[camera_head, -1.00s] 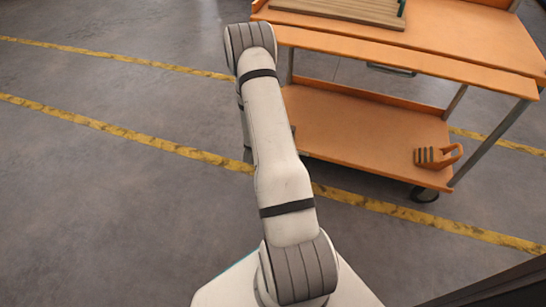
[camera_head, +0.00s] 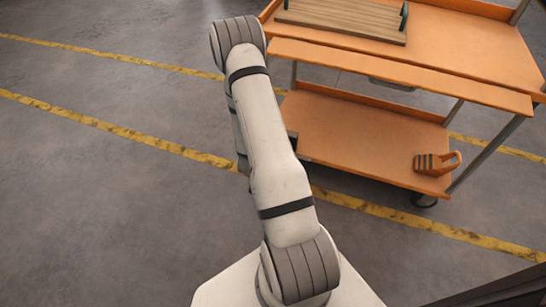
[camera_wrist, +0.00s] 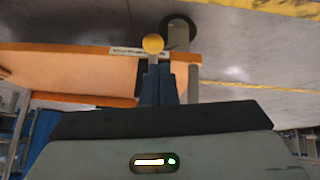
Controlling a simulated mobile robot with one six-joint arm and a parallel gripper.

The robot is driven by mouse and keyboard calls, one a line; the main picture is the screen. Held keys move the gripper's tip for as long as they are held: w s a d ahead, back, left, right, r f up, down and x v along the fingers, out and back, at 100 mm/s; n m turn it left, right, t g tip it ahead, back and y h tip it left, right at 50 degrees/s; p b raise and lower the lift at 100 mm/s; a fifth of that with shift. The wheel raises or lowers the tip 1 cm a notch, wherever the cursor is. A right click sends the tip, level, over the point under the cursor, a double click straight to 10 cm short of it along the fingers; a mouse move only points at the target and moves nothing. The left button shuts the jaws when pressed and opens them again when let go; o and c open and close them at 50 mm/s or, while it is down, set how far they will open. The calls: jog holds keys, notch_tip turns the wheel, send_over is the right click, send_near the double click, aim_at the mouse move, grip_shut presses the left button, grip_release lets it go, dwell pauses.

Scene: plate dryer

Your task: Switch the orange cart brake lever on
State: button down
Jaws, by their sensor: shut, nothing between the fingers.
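The orange cart (camera_head: 365,140) stands at the upper right of the head view, and part of its orange panel (camera_wrist: 70,68) shows at the left of the wrist view. A round yellow knob (camera_wrist: 152,43), probably the end of the brake lever, shows just beyond my fingertips in the wrist view. The lever's shaft is mostly hidden behind my fingers. My gripper (camera_wrist: 162,68) is shut and empty, with its dark fingers together close below the knob. I cannot tell whether they touch. In the head view my arm hides the gripper and the lever.
A wooden board with green handles (camera_head: 340,20) lies on the cart's top. An orange block-like object (camera_head: 437,163) sits on the lower shelf's right end. A black caster (camera_head: 424,200) shows below it. Grey floor with yellow lines (camera_head: 120,132) is clear to the left.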

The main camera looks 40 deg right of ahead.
jog(key=shift+s+a+r+p, duration=0.1)
jog(key=shift+s+a+r, duration=0.2)
jog(key=shift+a, duration=0.3)
jog(key=shift+s+a+r+p, duration=0.15)
jog(key=shift+s+a+r, duration=0.05)
jog(key=shift+s+a, duration=0.3)
jog(key=shift+s+a+r+p, duration=0.1)
jog(key=shift+s+a+r, duration=0.2)
jog(key=shift+a, duration=0.35)
jog(key=w+a+r+n+y+p, duration=0.15)
jog(key=a+r+p, duration=0.3)
jog(key=r, duration=0.75)
jog(key=w+a+r+n+t+y+p, duration=0.15)
jog(key=a+r+p, duration=0.3)
jog(key=r, duration=0.75)
jog(key=w+a+r+n+g+y+p, duration=0.15)
jog(key=a+r+y+p, duration=0.35)
jog(key=r, duration=0.7)
jog(key=s+a+r+n+p, duration=0.1)
jog(key=s+r+p, duration=0.3)
jog(key=r, duration=0.6)
jog(key=s+a+r+n+h+p, duration=0.1)
jog(key=s+r+n+p, duration=0.1)
jog(key=s+r+p, duration=0.3)
jog(key=s+a+r+n+g+p, duration=0.1)
jog(key=s+r+p, duration=0.4)
jog(key=r, duration=1.2)
jog(key=s+n, duration=0.1)
jog(key=s, duration=0.3)
jog(key=shift+h, duration=0.4)
